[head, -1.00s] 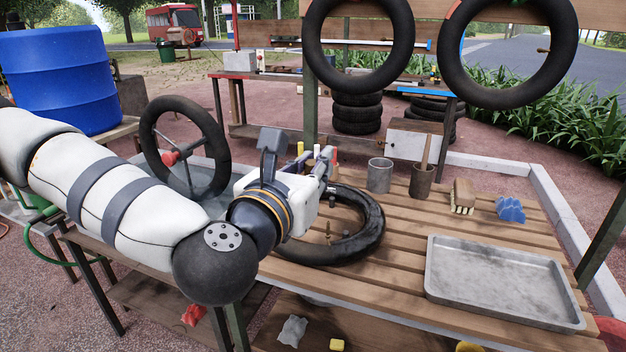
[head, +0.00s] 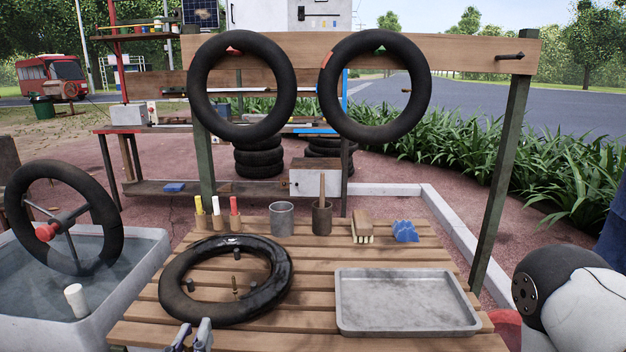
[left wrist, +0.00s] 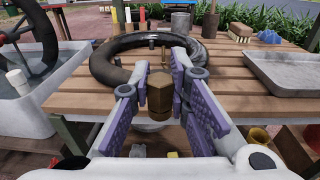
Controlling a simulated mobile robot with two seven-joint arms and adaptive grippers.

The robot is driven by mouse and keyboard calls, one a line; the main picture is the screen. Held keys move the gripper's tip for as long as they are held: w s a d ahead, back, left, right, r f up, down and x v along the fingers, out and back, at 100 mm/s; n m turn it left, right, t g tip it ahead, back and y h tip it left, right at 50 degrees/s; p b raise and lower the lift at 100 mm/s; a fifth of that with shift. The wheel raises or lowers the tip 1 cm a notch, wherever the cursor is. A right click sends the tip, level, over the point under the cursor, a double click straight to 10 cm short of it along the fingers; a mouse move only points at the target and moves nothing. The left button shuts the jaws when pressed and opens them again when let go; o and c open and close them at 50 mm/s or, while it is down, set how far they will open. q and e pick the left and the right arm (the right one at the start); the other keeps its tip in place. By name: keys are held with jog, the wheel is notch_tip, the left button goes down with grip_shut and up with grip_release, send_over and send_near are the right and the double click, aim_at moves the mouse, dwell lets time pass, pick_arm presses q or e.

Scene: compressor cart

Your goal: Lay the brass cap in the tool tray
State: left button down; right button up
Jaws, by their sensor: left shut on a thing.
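My left gripper (head: 190,337) shows only by its fingertips at the bottom edge of the head view, by the front of the slatted table. In the left wrist view my left gripper (left wrist: 160,95) is shut on the brass cap (left wrist: 160,100), a hexagonal brass piece held upright between the purple pads. My right gripper is out of view.
A water tub (head: 130,290) is at left. Slats between tyre and tray are clear.

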pick_arm(q)
jog(key=shift+s+f, duration=0.15)
jog(key=w+d+r, duration=0.2)
jog(key=w+r, duration=0.4)
jog(key=r, duration=0.5)
jog(key=shift+r+h, duration=0.3)
jog(key=shift+r, duration=0.05)
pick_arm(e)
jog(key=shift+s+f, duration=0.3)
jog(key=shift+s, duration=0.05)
pick_arm(q)
jog(key=shift+w, duration=0.15)
jog(key=w+f+b, duration=0.1)
jog(key=w+f, duration=0.3)
jog(key=w+a+f+b, duration=0.1)
jog(key=w+f, duration=0.3)
jog(key=w, duration=0.1)
jog(key=w+f+b, duration=0.1)
jog(key=w+f, duration=0.4)
jog(key=shift+a, duration=0.15)
jog(key=shift+r, duration=0.15)
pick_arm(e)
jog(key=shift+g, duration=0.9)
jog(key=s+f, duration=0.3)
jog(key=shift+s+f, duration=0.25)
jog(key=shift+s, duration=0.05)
